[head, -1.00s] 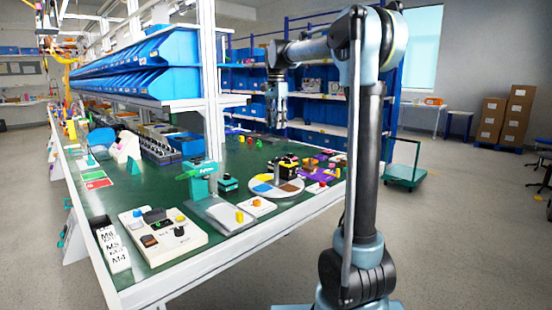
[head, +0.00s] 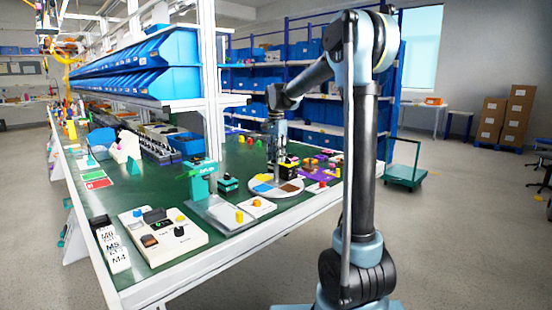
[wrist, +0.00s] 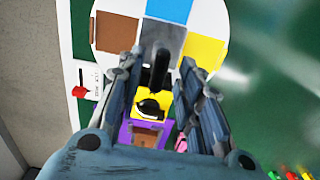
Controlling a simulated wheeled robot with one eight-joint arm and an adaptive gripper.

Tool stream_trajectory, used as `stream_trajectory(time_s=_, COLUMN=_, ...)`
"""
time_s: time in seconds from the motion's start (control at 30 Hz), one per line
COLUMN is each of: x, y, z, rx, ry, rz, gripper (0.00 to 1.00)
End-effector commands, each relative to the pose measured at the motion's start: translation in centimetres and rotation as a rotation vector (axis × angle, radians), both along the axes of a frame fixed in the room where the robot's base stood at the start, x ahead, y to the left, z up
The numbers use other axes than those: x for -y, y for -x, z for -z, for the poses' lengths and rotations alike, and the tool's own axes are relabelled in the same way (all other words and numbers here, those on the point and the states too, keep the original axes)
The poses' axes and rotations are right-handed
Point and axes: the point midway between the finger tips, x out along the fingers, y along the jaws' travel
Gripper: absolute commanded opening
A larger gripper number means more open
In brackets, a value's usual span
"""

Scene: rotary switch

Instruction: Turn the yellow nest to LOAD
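A white round disc (head: 268,195) lies on the green table with coloured patches. The wrist view shows the disc (wrist: 212,12) with the yellow nest (wrist: 205,50) to the right of the grey patch (wrist: 166,36). My gripper (head: 276,172) is low over the disc, pointing down. In the wrist view its fingers (wrist: 160,60) are apart, with a black upright piece (wrist: 160,72) between them; contact cannot be told. No LOAD mark is readable.
A yellow-and-black box (head: 289,161) stands behind the disc, close to my gripper. Purple trays (head: 322,174) lie to its right. A teal press (head: 203,180) and a white switch box (head: 163,235) stand to the left. A red switch (wrist: 80,92) shows beside the disc.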

Motion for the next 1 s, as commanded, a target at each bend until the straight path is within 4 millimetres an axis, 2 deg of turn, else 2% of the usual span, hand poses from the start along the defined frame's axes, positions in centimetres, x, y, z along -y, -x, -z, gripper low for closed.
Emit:
stream_trajectory(time_s=0.3, x=0.0, y=0.0, z=0.2, rx=0.0, ry=0.0, rz=0.0, gripper=0.33)
stream_trajectory(time_s=0.33, x=0.0, y=0.0, z=0.2, rx=0.0, ry=0.0, rz=0.0, gripper=0.29)
stream_trajectory(time_s=0.47, x=0.0, y=0.0, z=0.2, rx=0.0, ry=0.0, rz=0.0, gripper=0.0)
stream_trajectory(time_s=0.77, x=0.2, y=-0.1, z=0.2, rx=0.001, ry=-0.001, rz=0.006, gripper=0.0)
stream_trajectory(time_s=1.0, x=2.1, y=-0.5, z=0.2, rx=0.001, ry=0.0, rz=0.07, gripper=0.0)
